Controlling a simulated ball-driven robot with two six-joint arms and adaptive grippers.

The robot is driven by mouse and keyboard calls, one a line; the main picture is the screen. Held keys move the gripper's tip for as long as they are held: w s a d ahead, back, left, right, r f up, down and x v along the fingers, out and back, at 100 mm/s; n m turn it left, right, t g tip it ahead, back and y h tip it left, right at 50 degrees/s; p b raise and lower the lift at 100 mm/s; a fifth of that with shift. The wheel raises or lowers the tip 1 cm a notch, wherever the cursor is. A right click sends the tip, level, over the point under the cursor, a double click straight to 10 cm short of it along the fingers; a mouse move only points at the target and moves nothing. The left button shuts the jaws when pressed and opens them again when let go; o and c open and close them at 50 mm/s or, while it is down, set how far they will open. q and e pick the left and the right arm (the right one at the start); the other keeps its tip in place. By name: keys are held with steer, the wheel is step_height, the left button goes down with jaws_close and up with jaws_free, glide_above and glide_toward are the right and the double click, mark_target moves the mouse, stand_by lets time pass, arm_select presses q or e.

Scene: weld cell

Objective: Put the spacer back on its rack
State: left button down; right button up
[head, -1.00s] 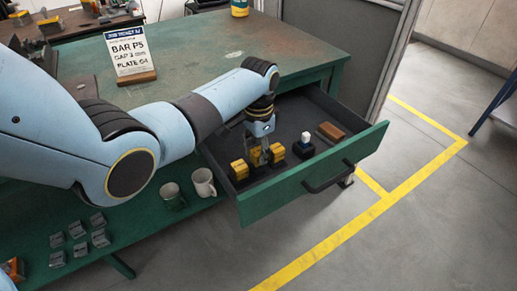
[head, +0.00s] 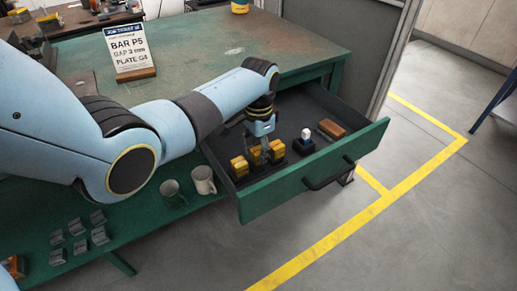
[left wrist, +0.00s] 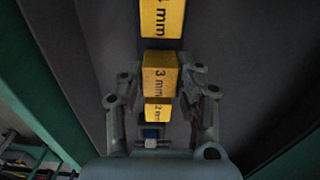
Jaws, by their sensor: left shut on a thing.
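The spacers are yellow blocks with black lettering, in a row inside the open drawer (head: 340,158). My left gripper (head: 262,153) reaches down into the drawer and is shut on the middle spacer (head: 256,156). In the left wrist view this spacer (left wrist: 160,72) reads "3 mm" and lies between the fingers of the left gripper (left wrist: 163,108). A "4 mm" spacer (left wrist: 162,17) is above it in that view and a "2 mm" spacer (left wrist: 158,111) below. The dark rack under the row is mostly hidden; I cannot tell whether the held spacer touches it. My right gripper is not in view.
A dark block with a white top (head: 305,140) and a brown block (head: 332,129) lie in the drawer to the right. Two mugs (head: 203,180) stand on the green shelf left of the drawer. A sign (head: 130,52) stands on the bench. The floor at right is clear.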

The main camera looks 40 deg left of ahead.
arm_select(q)
steer(key=shift+f, duration=0.35)
stand_by(0.4)
steer(key=c, duration=0.8)
jaws_free()
steer(key=shift+c, duration=0.2)
step_height(320, 180, up, 12)
